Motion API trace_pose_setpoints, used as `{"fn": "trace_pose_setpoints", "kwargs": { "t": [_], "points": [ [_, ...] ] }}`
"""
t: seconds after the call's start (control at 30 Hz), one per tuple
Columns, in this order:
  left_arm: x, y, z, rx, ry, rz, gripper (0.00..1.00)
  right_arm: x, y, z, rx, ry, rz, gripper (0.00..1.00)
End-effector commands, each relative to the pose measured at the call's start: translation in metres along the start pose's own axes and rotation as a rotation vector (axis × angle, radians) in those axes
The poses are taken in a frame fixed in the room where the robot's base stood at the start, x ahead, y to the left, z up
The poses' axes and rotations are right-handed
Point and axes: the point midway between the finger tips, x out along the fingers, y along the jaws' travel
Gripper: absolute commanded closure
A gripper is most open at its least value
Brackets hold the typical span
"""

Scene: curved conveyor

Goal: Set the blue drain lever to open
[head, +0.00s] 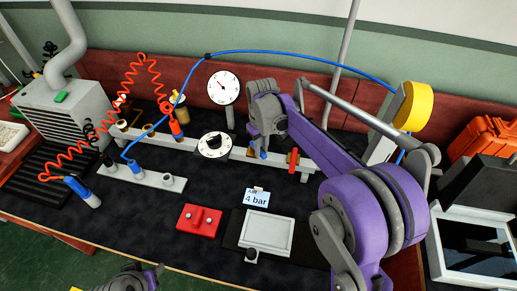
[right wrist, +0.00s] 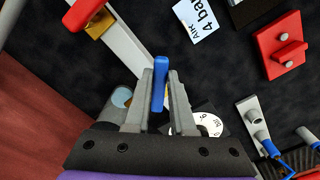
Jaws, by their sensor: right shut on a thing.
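The blue drain lever (head: 263,154) is on the grey pipe rail (head: 235,153), right of the round white dial. My right gripper (head: 259,143) reaches down to it from above. In the right wrist view the blue lever (right wrist: 160,78) stands between the two grey fingers, which are shut on it. The fingers hide its lower part and pivot, so I cannot tell its exact setting. My left arm's end (head: 135,278) shows at the bottom edge, cut off by the frame, with its fingers unclear.
A red lever (head: 293,160) sits on the rail just right of the blue one. A "4 bar" card (head: 256,197), a red block (head: 199,219) and a grey-white panel (head: 266,233) lie in front. A pressure gauge (head: 223,87) stands behind. Blue and red hoses cross the left.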

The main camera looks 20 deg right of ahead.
Motion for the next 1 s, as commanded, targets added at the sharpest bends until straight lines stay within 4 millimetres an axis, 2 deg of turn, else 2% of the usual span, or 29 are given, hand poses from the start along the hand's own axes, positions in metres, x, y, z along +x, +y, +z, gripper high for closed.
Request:
{"fn": "trace_pose_setpoints", "kwargs": {
  "t": [0.3, 0.8, 0.83, 1.0],
  "points": [
    [-0.0001, 0.0000, -0.0001, 0.000, 0.000, 0.000, 0.47, -0.0006, 0.0057, -0.0006, -0.107, 0.001, 0.001, 1.00],
    [-0.0002, 0.0000, -0.0001, 0.000, 0.000, 0.000, 0.47, -0.0006, 0.0064, -0.0008, -0.125, 0.001, 0.001, 1.00],
    [-0.0002, 0.0000, -0.0001, 0.000, 0.000, 0.000, 0.47, -0.0006, 0.0064, -0.0008, -0.125, 0.001, 0.001, 0.76],
    [-0.0001, 0.0000, -0.0001, 0.000, 0.000, 0.000, 0.47, -0.0004, 0.0062, -0.0006, -0.125, 0.001, 0.001, 0.47]
  ]
}}
